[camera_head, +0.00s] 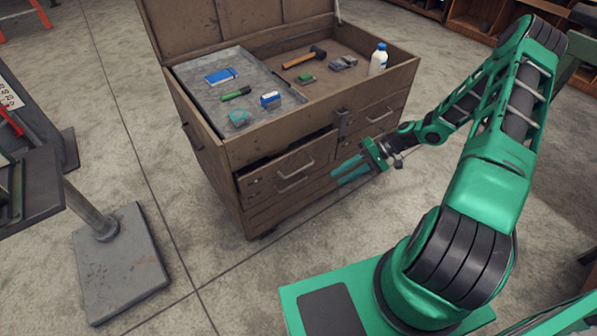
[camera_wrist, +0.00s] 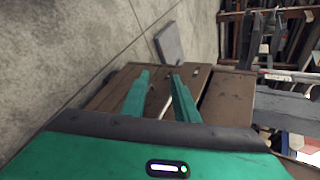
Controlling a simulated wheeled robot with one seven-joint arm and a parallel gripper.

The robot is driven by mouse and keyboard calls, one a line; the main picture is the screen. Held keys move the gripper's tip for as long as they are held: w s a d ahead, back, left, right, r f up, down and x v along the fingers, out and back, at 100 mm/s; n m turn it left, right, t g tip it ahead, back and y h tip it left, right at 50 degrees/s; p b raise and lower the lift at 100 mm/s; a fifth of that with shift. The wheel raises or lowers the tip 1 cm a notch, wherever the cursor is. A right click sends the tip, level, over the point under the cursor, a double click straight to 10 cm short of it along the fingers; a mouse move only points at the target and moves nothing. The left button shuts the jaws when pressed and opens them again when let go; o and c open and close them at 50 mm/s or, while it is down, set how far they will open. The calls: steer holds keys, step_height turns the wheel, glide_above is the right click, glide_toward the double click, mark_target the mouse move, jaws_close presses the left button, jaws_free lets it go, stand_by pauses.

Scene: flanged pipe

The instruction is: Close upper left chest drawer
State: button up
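The brown wooden chest (camera_head: 240,155) stands with its lid raised. Its upper left drawer (camera_head: 262,186) is pulled out a little, with a dark gap above its front. A metal handle (camera_head: 295,175) is on the drawer front. My gripper (camera_head: 337,176) is in front of the chest, just right of this drawer, with its fingers pointing left toward it. In the wrist view the two green fingers (camera_wrist: 160,76) are apart, with brown chest surface beyond them. A pale strip shows between the fingers; I cannot tell what it is. No grasp is visible.
The upper right drawer (camera_head: 378,115) looks shut. A grey tray (camera_head: 205,85) with small items, a hammer (camera_head: 305,57) and a white bottle (camera_head: 378,60) are in the chest top. A metal stand base (camera_head: 120,265) is at left. The floor before the chest is clear.

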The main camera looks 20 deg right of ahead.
mark_target(299, 171)
steer(key=w+a+f+m+t+y, duration=0.1)
steer(key=w+a+f+t, duration=0.1)
steer(key=w+a, duration=0.2)
steer(key=w+a+f+m+t+y, duration=0.1)
steer(key=w+a+f+t, duration=0.1)
steer(key=w+a, duration=0.1)
steer(key=w+a+f+m+t+y, duration=0.1)
steer(key=w+a+f+t, duration=0.1)
steer(key=w+a, duration=0.2)
steer(key=shift+w+a+f+t+y, duration=0.15)
steer(key=shift+a+f, duration=0.05)
steer(key=shift+a, duration=0.2)
steer(key=shift+w+a+f+t+y, duration=0.15)
steer(key=shift+a+f, duration=0.05)
steer(key=shift+a, duration=0.15)
jaws_close()
